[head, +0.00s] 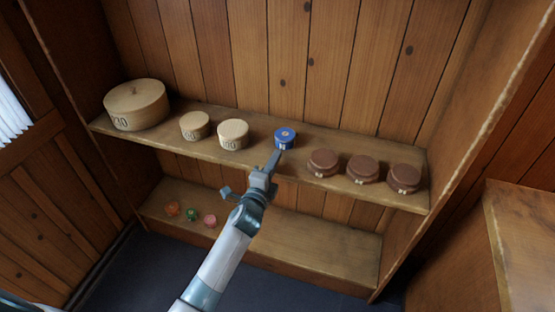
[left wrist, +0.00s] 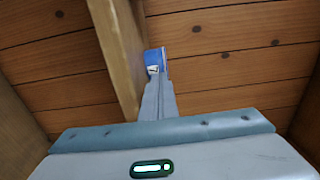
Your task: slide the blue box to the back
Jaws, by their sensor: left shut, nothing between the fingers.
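The blue box (head: 285,137) is small and round, with a yellowish mark on its lid. It stands upright on the upper shelf (head: 262,151), between the pale boxes and the brown ones. My left gripper (head: 277,155) is shut and empty, its fingertips at the front of the blue box; I cannot tell whether they touch it. In the left wrist view the shut fingers (left wrist: 157,84) point at the blue box (left wrist: 155,58), whose lower part they hide. My right gripper is not in view.
Two pale round boxes (head: 233,134) and a large lidded one (head: 137,105) stand to the left. Several brown boxes (head: 363,168) stand to the right. Small coloured items (head: 191,214) lie on the lower shelf (head: 310,244). Some bare shelf shows behind the blue box.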

